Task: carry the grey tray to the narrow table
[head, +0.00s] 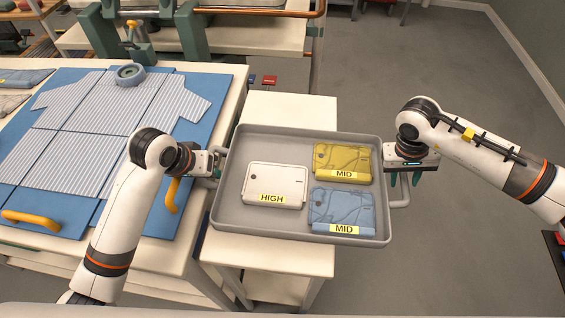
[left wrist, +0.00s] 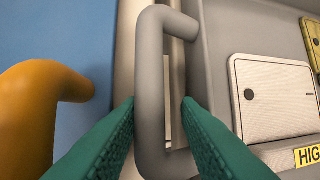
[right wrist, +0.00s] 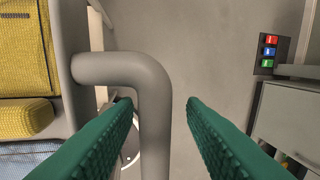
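The grey tray (head: 300,228) is over a narrow cream table (head: 270,255), overhanging its right side; I cannot tell whether it rests on the top. It holds a white HIGH packet (head: 276,183), a yellow MID packet (head: 342,160) and a blue MID packet (head: 340,208). My left gripper (left wrist: 158,100) has its fingers either side of the tray's left handle (left wrist: 152,70), with a gap on the right. My right gripper (right wrist: 158,100) is open around the right handle (right wrist: 155,120), with gaps on both sides.
On the left, a cream table carries a blue board (head: 60,205) with a striped shirt (head: 90,120) and orange handles (head: 30,218). A bench with a copper rail (head: 260,12) stands behind. Grey floor (head: 450,250) is clear on the right.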

